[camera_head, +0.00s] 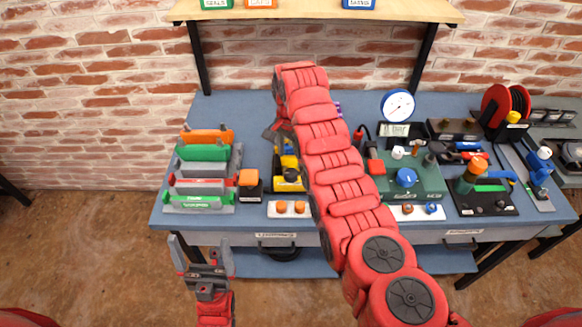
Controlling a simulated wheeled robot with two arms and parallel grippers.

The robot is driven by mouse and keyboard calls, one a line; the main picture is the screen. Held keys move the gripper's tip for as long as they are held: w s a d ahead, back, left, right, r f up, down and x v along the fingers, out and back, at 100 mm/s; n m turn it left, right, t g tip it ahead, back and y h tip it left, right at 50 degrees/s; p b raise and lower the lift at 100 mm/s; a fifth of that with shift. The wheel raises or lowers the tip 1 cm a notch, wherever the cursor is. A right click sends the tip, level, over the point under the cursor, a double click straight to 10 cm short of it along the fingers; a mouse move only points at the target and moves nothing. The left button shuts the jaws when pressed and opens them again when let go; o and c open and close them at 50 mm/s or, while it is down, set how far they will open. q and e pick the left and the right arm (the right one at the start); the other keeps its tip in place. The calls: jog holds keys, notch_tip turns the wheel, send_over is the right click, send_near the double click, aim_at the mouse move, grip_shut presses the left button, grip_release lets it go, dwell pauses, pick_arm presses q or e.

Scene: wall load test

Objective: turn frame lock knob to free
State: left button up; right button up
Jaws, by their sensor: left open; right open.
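No part is clearly readable as the frame lock knob. A blue round knob (406,178) sits on the green panel (428,184) right of my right arm. A yellow and black device (287,182) stands left of that arm, partly hidden by it. My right arm reaches across the bench, and its gripper (272,134) shows as dark fingers above the yellow device, partly covered by the arm. It is open; contact cannot be made out. My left gripper (204,256) is open and empty, low in front of the bench's front edge.
The blue bench (180,222) holds a rack of coloured blocks (205,178) at left and a white gauge (397,105) behind the panel. A black tray (484,200) and red hose reel (506,105) stand right. A wooden shelf (300,12) crosses the back.

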aim_at(291, 173)
notch_tip(291, 173, down, 7)
jog(key=shift+r+p, duration=0.1)
jog(key=shift+p, duration=0.4)
grip_shut()
